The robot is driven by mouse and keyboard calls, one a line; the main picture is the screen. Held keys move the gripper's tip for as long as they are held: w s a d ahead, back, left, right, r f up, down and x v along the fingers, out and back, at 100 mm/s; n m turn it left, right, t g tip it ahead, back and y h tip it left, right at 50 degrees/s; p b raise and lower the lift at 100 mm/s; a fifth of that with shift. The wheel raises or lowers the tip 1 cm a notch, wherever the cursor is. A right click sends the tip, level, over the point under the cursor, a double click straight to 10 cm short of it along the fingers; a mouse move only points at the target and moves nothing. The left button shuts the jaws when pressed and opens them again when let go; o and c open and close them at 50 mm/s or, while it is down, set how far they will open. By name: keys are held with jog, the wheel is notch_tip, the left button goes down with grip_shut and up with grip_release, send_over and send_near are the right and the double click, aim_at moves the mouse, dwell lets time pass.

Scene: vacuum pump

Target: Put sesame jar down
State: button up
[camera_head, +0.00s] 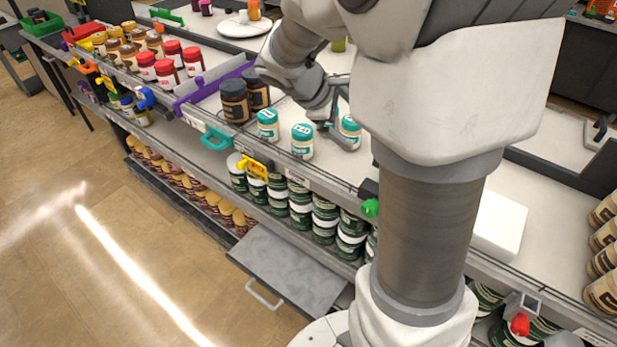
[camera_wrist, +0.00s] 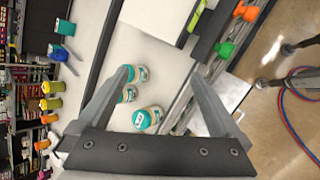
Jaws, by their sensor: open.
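Three pale jars with teal lids stand upright on the upper white shelf; they look like the sesame jars, but I cannot read their labels. In the head view they are a left jar (camera_head: 267,124), a middle jar (camera_head: 302,141) and a right jar (camera_head: 350,129) beside my gripper (camera_head: 335,118). In the wrist view my gripper (camera_wrist: 162,75) has its two fingers spread wide, with nothing clamped between them. One teal-lidded jar (camera_wrist: 147,119) shows between the fingers, and two more appear by the left finger. My arm hides part of the shelf.
Two dark jars (camera_head: 236,102) and a purple divider (camera_head: 212,85) stand left of the teal-lidded jars. Red-lidded jars (camera_head: 166,72) are further left. Green jars (camera_head: 300,205) fill the lower shelf. A white block (camera_head: 499,224) lies on the upper shelf to the right.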

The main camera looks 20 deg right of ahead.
jog(key=s+a+r+m+t+y, duration=0.1)
jog(key=s+a+r+m+y, duration=0.2)
jog(key=s+a, duration=0.4)
jog(key=s+a+r+m+t+y, duration=0.2)
jog(key=s+a+r+m+y, duration=0.1)
jog(key=s+a+m, duration=0.3)
jog(key=s+a+y, duration=0.1)
jog(key=s+a, duration=0.1)
jog(key=s, duration=0.2)
jog(key=shift+s+a+r+y, duration=0.2)
jog(key=shift+a+r+y, duration=0.05)
jog(key=shift+y, duration=0.05)
jog(key=shift+s+a+t, duration=0.15)
jog(key=shift+a+t, duration=0.1)
jog(key=shift+t, duration=0.05)
jog(key=shift+c, duration=0.6)
jog(key=shift+s+a+f, duration=0.1)
jog(key=shift+c, duration=0.8)
jog(key=c, duration=0.5)
jog(key=shift+d+m, duration=0.2)
jog(key=shift+m, duration=0.1)
